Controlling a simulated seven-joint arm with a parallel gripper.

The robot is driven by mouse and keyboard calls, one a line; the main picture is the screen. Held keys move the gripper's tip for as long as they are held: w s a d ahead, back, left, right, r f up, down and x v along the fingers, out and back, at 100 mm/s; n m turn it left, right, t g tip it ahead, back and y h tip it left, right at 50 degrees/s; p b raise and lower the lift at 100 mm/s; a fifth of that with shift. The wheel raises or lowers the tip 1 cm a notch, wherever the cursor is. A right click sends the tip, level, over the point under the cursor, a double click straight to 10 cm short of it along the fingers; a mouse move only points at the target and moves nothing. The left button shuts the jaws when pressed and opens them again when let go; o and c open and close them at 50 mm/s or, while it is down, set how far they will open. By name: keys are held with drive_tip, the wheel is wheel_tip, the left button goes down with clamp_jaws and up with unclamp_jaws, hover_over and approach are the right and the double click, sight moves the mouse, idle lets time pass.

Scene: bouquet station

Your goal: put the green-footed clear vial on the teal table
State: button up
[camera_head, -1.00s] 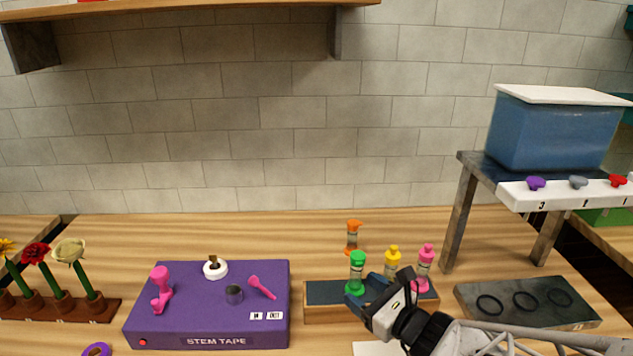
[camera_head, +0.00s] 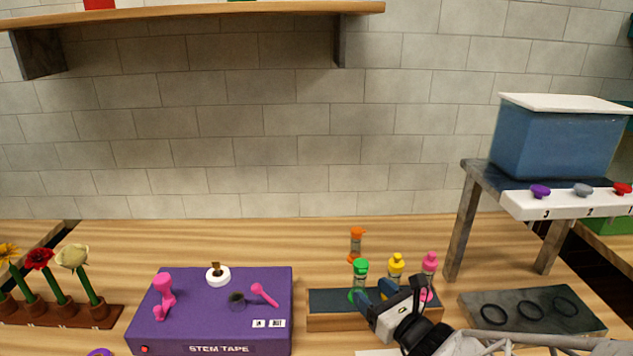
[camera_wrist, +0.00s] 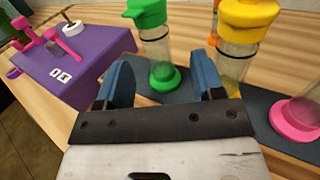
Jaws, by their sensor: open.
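The green-footed clear vial (camera_head: 360,281) stands upright at the left part of a dark-topped wooden rack, with a green cap and a clear body. It also shows in the wrist view (camera_wrist: 157,47), ahead of and between the two blue fingers. My gripper (camera_head: 376,296) is open and empty, just to the right of and in front of this vial. In the wrist view the open fingers (camera_wrist: 160,68) point at it, with its green foot near the fingertips. I cannot clearly make out a teal table.
A yellow vial (camera_head: 396,268) and a pink vial (camera_head: 429,275) stand close by on the rack (camera_head: 335,320). An orange vial (camera_head: 356,245) stands behind. A purple stem tape box (camera_head: 200,310) is at left. A grey stand (camera_head: 472,200) carries a blue bin (camera_head: 555,140) at right.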

sight(354, 276)
drive_tip(key=shift+w+a, duration=0.35)
drive_tip(key=shift+w, duration=0.2)
drive_tip(key=shift+x, duration=2.6)
drive_tip(key=shift+a, duration=0.1)
drive_tip(key=shift+c, duration=0.2)
clamp_jaws()
